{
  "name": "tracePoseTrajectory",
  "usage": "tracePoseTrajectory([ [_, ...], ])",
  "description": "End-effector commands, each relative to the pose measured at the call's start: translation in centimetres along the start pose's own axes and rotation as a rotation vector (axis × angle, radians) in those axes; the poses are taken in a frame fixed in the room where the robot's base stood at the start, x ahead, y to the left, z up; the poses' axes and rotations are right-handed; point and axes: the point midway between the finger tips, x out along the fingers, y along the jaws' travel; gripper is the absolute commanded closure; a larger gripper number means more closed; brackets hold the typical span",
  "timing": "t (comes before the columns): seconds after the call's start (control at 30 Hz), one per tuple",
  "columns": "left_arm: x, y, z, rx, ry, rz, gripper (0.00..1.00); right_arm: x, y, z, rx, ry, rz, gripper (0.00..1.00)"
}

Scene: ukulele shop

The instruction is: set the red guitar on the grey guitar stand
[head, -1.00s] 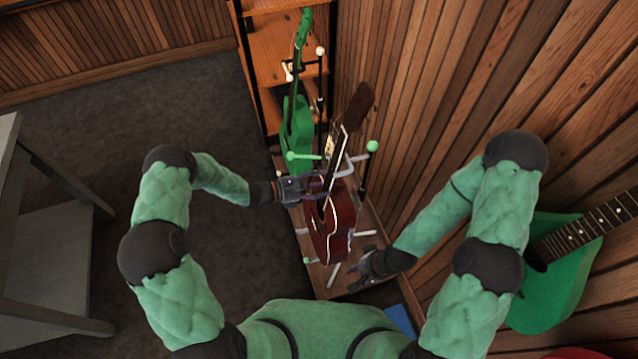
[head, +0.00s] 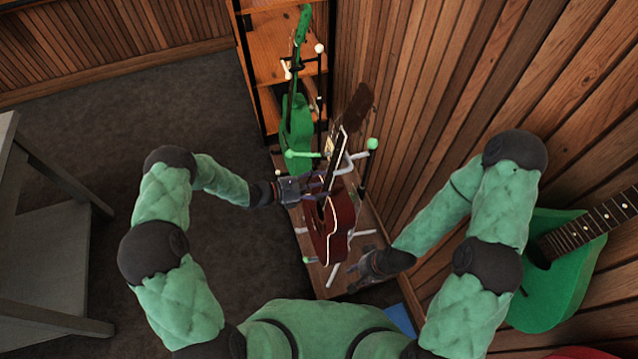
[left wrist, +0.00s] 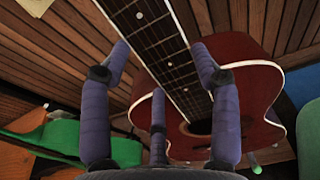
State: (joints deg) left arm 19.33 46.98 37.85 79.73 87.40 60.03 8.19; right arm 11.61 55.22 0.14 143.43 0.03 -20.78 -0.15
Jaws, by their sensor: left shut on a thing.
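The red guitar (head: 343,212) stands nearly upright in the head view, with its neck up and its body low at the grey guitar stand (head: 356,160). The stand has pale grey bars with green round ends, and the guitar hides part of it. I cannot tell whether the body rests on it. My left gripper (head: 318,186) is shut on the guitar's neck, just above the body. In the left wrist view, its purple fingers (left wrist: 160,60) lie on both sides of the neck. My right gripper (head: 362,276) is low, to the right of the guitar body; its fingers are unclear.
A green guitar (head: 297,125) stands on another stand just behind. A wooden shelf (head: 272,42) is at the back, and a plank wall (head: 440,110) rises close on the right. Another green guitar (head: 560,285) is at the right. A grey table (head: 50,235) stands left; the floor between is clear.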

Motion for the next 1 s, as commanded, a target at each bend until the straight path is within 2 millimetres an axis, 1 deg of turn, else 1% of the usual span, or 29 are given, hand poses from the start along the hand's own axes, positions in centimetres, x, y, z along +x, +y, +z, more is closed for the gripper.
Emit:
tracePoseTrajectory([
  [1.0,0.9,0.1,-3.3,0.003,-0.006,0.001,0.97,2.7,1.0,-0.1,0.0,0.0,0.0,0.62],
])
